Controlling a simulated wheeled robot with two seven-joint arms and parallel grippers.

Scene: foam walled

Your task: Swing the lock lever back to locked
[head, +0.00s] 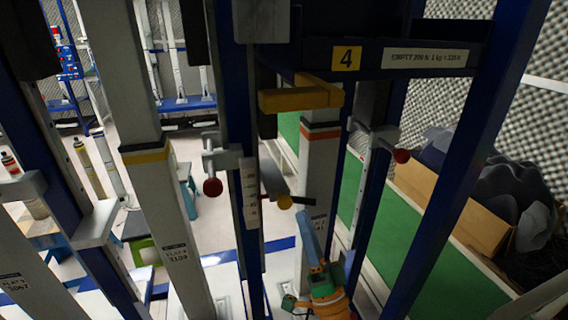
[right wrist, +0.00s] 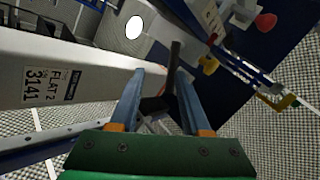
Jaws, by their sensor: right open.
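A dark lever (head: 271,180) sits on the blue upright at the middle of the head view, beside a yellow knob (head: 284,202). I take it for the lock lever. In the right wrist view a black bar (right wrist: 174,58) runs down between my fingers, apparently the same lever; the yellow knob (right wrist: 209,65) is just right of it. My right gripper (head: 325,250) is below the lever, blue fingers pointing up. In the wrist view the gripper (right wrist: 160,78) is open, fingers on either side of the bar. Contact cannot be told. My left gripper is not in view.
A pale column (head: 318,170) stands right behind the lever. Red-knobbed clamps sit left (head: 212,187) and right (head: 401,156). A blue beam (head: 440,30) with a number 4 label (head: 346,58) crosses above. A cardboard box (head: 455,205) lies at the right.

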